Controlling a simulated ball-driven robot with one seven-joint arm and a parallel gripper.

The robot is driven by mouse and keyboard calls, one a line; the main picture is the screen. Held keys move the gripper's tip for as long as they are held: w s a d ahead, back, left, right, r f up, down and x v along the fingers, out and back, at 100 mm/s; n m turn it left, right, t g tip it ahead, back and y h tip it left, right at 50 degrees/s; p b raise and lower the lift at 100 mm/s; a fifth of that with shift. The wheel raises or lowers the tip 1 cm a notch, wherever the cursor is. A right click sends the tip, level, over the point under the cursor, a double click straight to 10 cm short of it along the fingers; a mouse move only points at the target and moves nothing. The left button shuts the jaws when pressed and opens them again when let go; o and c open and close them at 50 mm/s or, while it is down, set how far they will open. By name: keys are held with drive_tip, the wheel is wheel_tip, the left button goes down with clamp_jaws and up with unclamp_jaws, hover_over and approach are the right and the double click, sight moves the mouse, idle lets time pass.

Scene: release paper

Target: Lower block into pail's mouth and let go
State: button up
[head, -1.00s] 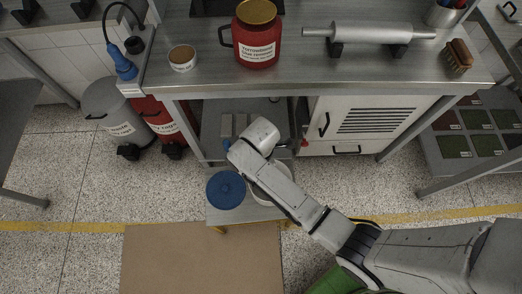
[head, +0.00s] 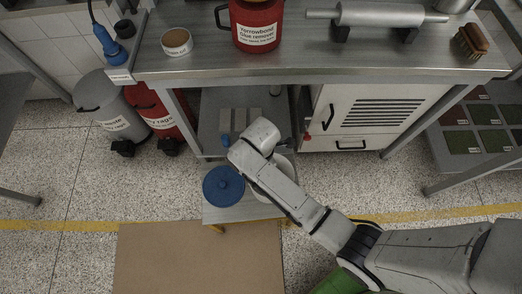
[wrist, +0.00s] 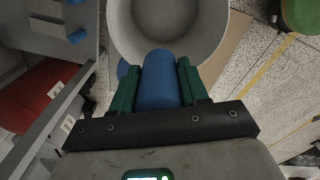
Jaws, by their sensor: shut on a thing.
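My gripper (wrist: 163,70) has two green fingers closed on a blue, rounded block (wrist: 157,88) in the wrist view. The block's far end overlaps the near rim of the pail in that view. The pail (wrist: 222,28) is whitish and round, with its wide mouth facing the camera, and I see nothing inside. How high the block is above the rim cannot be told. In the head view the pail (head: 287,165) stands on a low stand, mostly hidden behind my arm. The fingers and block are hidden there.
A blue lid (head: 223,186) lies left of the pail on the low stand (head: 240,213). Grey blocks with blue parts (head: 240,121) sit on the shelf behind. The steel bench (head: 290,67) overhangs that shelf. A brown mat (head: 200,258) covers the floor in front.

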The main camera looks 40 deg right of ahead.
drive_tip(key=shift+f+b, duration=1.8)
drive_tip(key=shift+f, duration=1.15)
drive_tip(key=o, duration=1.2)
wheel_tip(320, 180, up, 11)
drive_tip(key=shift+f+p, duration=0.1)
drive_tip(key=shift+p, duration=0.8)
drive_tip(key=s+d+r+m, duration=0.2)
drive_tip(key=s+d+m, duration=0.1)
drive_tip(key=s+m, duration=0.5)
drive_tip(key=s+d+r+m+t, duration=0.1)
drive_tip(key=s+d+r+m, duration=0.2)
drive_tip(key=s+m, duration=0.5)
drive_tip(key=shift+s+d+r+m, duration=0.25)
drive_tip(key=shift+d+r+m, duration=0.05)
drive_tip(key=shift+d, duration=0.5)
